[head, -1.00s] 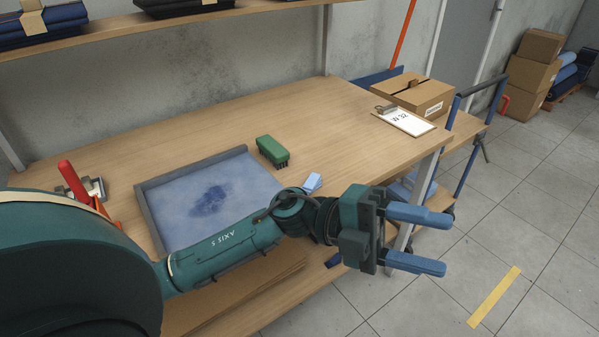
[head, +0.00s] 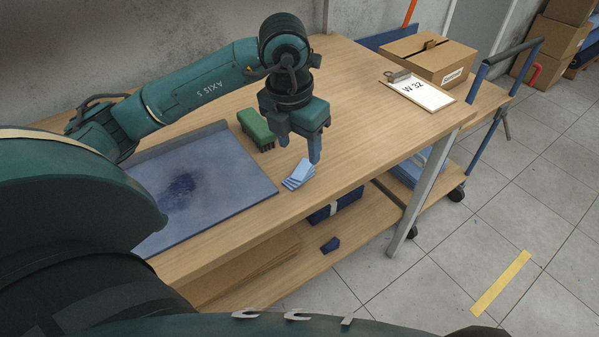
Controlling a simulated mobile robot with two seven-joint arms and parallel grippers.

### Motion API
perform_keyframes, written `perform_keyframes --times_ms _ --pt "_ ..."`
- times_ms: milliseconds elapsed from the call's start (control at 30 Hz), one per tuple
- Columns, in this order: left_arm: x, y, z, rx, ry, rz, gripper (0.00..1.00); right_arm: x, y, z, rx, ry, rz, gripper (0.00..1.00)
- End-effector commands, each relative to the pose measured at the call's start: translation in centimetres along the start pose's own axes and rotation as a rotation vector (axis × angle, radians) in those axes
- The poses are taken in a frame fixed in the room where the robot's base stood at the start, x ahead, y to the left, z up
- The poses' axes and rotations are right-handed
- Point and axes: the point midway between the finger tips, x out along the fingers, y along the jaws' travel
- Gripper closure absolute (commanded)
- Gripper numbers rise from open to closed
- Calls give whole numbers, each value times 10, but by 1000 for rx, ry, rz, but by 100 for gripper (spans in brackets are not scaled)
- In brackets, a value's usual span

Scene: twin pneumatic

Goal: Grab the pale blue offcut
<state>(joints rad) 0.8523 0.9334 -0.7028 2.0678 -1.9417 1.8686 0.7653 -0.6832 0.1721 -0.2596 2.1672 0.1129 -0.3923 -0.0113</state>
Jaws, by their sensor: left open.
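The pale blue offcut (head: 299,175) lies on the workbench top close to its front edge, right of the tray. It looks like a small fanned stack of thin pieces. My left gripper (head: 300,150) points down just above and behind it, with its blue fingers apart and nothing between them. One fingertip appears close to the offcut's back edge; I cannot tell whether it touches. My right gripper is not in view.
A green brush (head: 257,129) stands just left of my left gripper. A blue tray (head: 225,197) with a dark stain lies to the left. A clipboard (head: 424,95) and a cardboard box (head: 428,58) are at the right. A dark blue piece (head: 330,245) lies on the lower shelf.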

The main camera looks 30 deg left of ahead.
Motion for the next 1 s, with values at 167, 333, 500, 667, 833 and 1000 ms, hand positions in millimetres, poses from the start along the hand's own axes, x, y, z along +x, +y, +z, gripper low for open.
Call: perform_keyframes --times_ms 167,333,500,667,833,1000 --pt "16 0 0 1 1 -1 45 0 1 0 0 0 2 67" --pt "33 2 -3 0 4 -1 45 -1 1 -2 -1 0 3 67" --pt "59 4 -5 1 4 -3 45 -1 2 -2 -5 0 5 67" --pt "69 4 -4 2 0 -3 45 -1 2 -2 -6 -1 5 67" --pt "69 4 -4 2 -1 -3 45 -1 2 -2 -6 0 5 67" --pt "69 4 -4 2 -1 -3 57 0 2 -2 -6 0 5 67"
